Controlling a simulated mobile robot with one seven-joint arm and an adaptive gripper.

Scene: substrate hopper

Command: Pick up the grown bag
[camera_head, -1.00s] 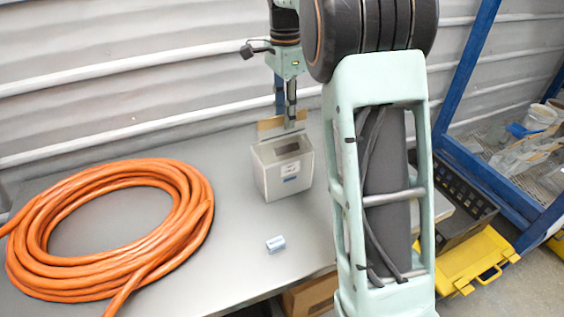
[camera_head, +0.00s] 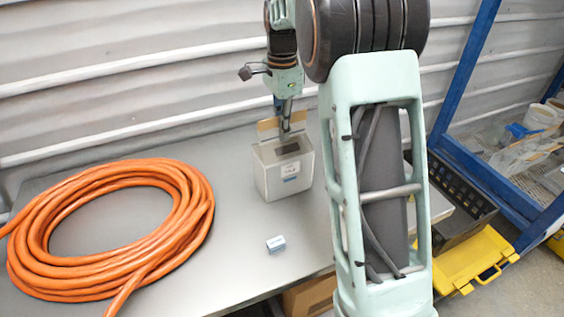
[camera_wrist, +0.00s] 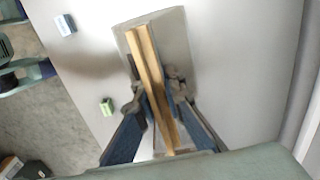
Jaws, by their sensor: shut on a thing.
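The grown bag (camera_head: 284,172) is a pale, boxy bag with a small label on its front and a tan strip along its top back edge. It appears upright on the grey table (camera_head: 230,225); whether its base is clear of the surface I cannot tell. My gripper (camera_head: 285,124) comes down from above at the tan strip. In the wrist view, my gripper (camera_wrist: 158,88) is shut on the tan strip of the bag (camera_wrist: 178,35), with one finger on each side. The fingertips are partly hidden in the head view.
A coiled orange hose (camera_head: 110,165) covers the table's left side. A small bluish block (camera_head: 276,244) lies in front of the bag; a small green block (camera_wrist: 107,106) shows in the wrist view. A ribbed wall (camera_head: 120,75) stands behind. A yellow case (camera_head: 470,262) sits at right.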

